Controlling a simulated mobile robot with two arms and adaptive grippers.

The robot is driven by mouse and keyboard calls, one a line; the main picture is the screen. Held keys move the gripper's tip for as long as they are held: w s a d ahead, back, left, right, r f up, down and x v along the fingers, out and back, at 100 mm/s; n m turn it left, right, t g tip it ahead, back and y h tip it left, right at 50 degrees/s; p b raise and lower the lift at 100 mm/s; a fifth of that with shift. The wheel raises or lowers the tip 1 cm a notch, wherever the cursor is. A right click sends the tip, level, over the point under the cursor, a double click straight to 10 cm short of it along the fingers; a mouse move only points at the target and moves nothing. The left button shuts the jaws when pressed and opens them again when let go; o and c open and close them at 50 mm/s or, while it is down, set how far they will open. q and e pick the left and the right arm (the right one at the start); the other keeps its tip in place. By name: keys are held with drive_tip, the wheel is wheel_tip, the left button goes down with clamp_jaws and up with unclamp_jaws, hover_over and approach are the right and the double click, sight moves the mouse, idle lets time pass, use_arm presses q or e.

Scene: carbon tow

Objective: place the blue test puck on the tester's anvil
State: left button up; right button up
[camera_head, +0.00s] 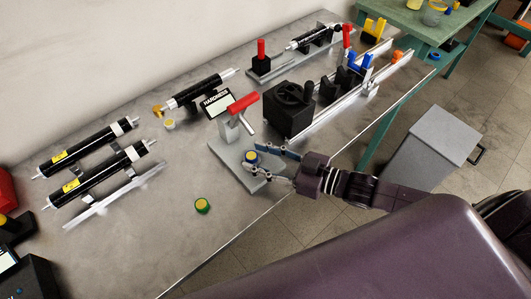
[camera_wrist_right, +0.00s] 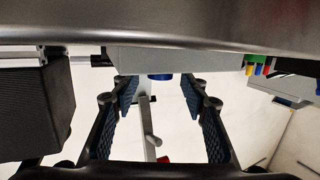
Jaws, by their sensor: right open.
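The blue test puck (camera_head: 251,157), with a yellow top, sits upright on the grey tester (camera_head: 228,166), in front of its column. The anvil under it cannot be made out. My right gripper (camera_head: 259,162) is open, its fingertips close to the puck on either side. In the right wrist view, the puck's blue side (camera_wrist_right: 160,76) shows between the two open fingers (camera_wrist_right: 163,92), against the grey base, with a gap to each. The tester has a red lever (camera_head: 243,103) and a hardness display (camera_head: 217,104). My left gripper is not in view.
A green puck with a yellow top (camera_head: 202,205) stands on the bench left of the tester. A black block device (camera_head: 290,110) stands close behind my right gripper. Black rollers (camera_head: 88,145) lie on the left. A grey bin (camera_head: 431,148) stands on the floor. The front bench is mostly clear.

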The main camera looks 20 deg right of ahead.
drive_tip(key=shift+s+d, duration=0.35)
drive_tip(key=p+v, duration=0.1)
drive_tip(key=v, duration=1)
drive_tip(key=shift+d, duration=0.1)
idle(0.4)
